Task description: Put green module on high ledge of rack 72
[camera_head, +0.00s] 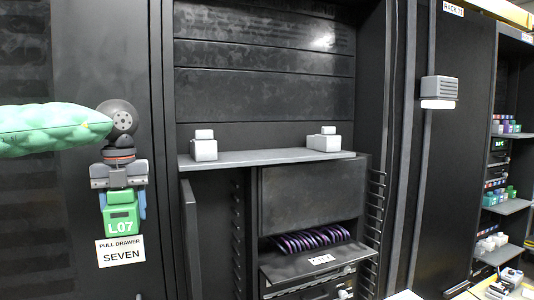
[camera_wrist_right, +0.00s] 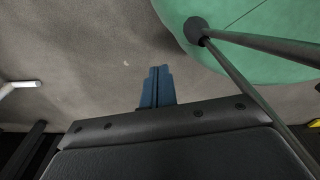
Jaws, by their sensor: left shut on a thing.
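My left gripper (camera_head: 122,200) is shut on the green module (camera_head: 121,221), marked L07, and holds it upright in front of the dark panel at the left. Its blue fingers show on both sides of the module. A grey ledge (camera_head: 262,157) spans the open rack to the right of the module, a little higher in the picture. White blocks stand near its left end (camera_head: 204,148) and right end (camera_head: 324,142); the middle is bare. In the right wrist view, my right gripper (camera_wrist_right: 157,86) has its blue fingers together with nothing between them.
A white sign (camera_head: 121,252) reading PULL DRAWER SEVEN shows just below the module. Under the ledge are a dark box (camera_head: 312,192) and purple cables (camera_head: 312,240). A rack label (camera_head: 453,8), number unclear, is at the upper right. Shelves with small modules (camera_head: 508,127) stand far right.

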